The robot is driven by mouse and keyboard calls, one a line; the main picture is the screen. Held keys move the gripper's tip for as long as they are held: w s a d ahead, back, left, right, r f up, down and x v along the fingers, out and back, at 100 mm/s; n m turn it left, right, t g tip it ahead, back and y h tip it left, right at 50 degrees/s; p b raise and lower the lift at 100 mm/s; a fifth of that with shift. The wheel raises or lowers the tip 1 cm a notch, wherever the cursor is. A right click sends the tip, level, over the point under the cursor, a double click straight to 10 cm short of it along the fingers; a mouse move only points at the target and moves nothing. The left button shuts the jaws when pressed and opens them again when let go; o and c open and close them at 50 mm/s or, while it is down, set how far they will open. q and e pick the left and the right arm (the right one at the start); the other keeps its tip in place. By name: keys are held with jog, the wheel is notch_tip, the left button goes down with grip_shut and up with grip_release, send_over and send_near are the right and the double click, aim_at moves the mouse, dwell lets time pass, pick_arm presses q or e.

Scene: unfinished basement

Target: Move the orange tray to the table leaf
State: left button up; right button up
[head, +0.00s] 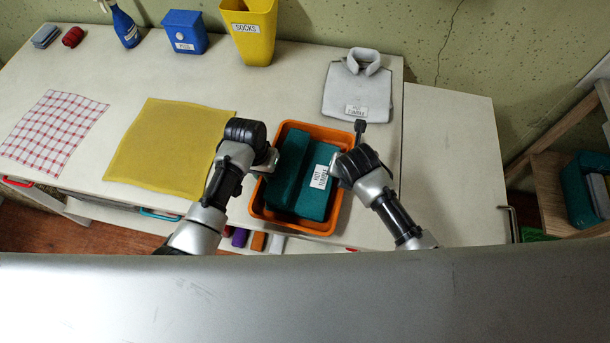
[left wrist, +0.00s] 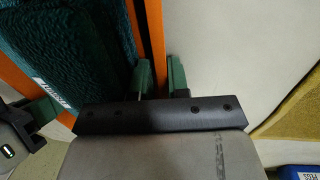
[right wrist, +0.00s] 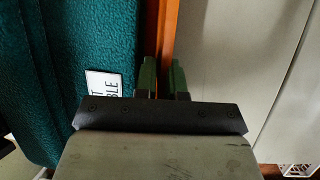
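The orange tray (head: 257,205) sits near the front edge of the white table, holding folded teal cloths (head: 288,170) with a white label. My left gripper (head: 264,163) is at its left wall; in the left wrist view its green fingers (left wrist: 160,78) stand close on both sides of the orange wall. My right gripper (head: 336,170) is at the right wall, and the right wrist view shows its fingers (right wrist: 163,80) likewise closed around the wall. The table leaf (head: 452,150) is the bare pale panel at the table's right end. My grippers hide parts of the tray's side walls.
A folded grey garment (head: 350,92) lies behind the tray. A yellow cloth (head: 165,148) and a checked cloth (head: 50,130) lie to the left. A yellow SOCKS bin (head: 252,45) and blue box (head: 186,32) stand at the back. A wooden shelf (head: 550,185) is beyond the leaf.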

pick_arm(q)
jog(key=shift+f, duration=0.1)
grip_shut()
pick_arm(e)
grip_shut()
